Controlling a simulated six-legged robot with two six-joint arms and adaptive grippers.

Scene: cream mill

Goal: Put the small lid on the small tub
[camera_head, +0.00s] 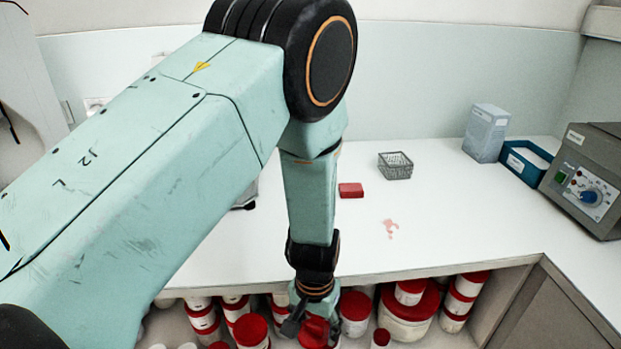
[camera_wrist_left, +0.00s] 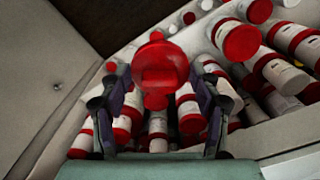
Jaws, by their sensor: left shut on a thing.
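My left gripper (camera_head: 308,322) reaches down in front of the counter's front edge, over the shelf of tubs. It is shut on a round red lid (camera_wrist_left: 160,66) with a raised rectangular bar on it. The lid also shows in the head view (camera_head: 315,332), partly covered by the fingers. In the left wrist view the fingers (camera_wrist_left: 160,95) stand on either side of it. I cannot tell which of the many white tubs is the small tub. My right gripper is not in view.
White tubs with red lids (camera_head: 355,305) crowd the shelf under the white counter (camera_head: 460,220). On the counter are a red block (camera_head: 350,190), a wire basket (camera_head: 395,166), a pink smear (camera_head: 390,228), a box (camera_head: 485,132), a blue tray (camera_head: 507,158) and a grey machine (camera_head: 590,180).

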